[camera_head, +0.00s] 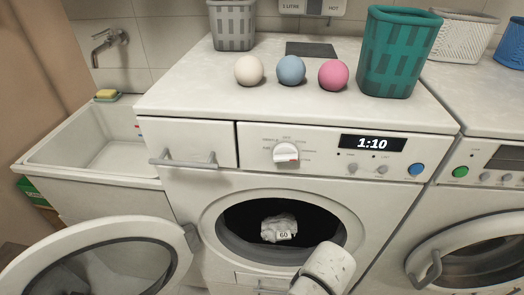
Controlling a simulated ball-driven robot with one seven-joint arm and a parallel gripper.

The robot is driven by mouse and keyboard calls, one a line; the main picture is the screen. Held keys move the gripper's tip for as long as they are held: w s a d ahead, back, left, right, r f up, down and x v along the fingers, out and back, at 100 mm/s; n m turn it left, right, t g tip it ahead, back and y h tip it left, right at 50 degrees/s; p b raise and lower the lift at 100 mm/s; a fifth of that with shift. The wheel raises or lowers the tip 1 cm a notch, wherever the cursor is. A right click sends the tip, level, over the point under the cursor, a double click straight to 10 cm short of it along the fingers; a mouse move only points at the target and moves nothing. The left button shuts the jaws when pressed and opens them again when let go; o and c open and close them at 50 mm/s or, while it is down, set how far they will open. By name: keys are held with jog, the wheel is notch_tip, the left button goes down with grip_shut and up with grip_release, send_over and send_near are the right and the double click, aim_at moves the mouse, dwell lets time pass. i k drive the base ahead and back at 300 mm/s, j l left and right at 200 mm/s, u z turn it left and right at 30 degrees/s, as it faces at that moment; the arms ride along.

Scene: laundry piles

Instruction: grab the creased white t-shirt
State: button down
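A creased white cloth (279,228), likely the t-shirt, lies crumpled inside the dark drum of the washing machine (190,202). A small tag or print reading "60" shows on its lower right part. Its full shape cannot be made out. A white, rounded part of my arm shows at the bottom, just in front of the lower right of the drum opening, to the right of and below the cloth. No gripper fingers are visible.
The round door (168,243) stands open at the lower left. A sink (50,165) is at left. Three balls, white (249,70), blue (291,70) and pink (333,74), and a teal basket (398,52) sit on top. A second machine (490,205) stands at right.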

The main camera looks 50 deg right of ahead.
aim_at(280, 227)
jog(key=k+l+z, duration=0.15)
jog(key=k, duration=0.35)
jog(key=k+l+z, duration=0.15)
jog(key=k+l, duration=0.2)
jog(key=k, duration=0.15)
jog(key=k+l+z, duration=0.1)
jog(key=k+l, duration=0.25)
jog(key=k, duration=0.15)
jog(key=i+j+z, duration=0.15)
jog(key=i+j, duration=0.9)
jog(key=i+j+z, duration=0.15)
jog(key=i, duration=0.65)
jog(key=l, duration=0.05)
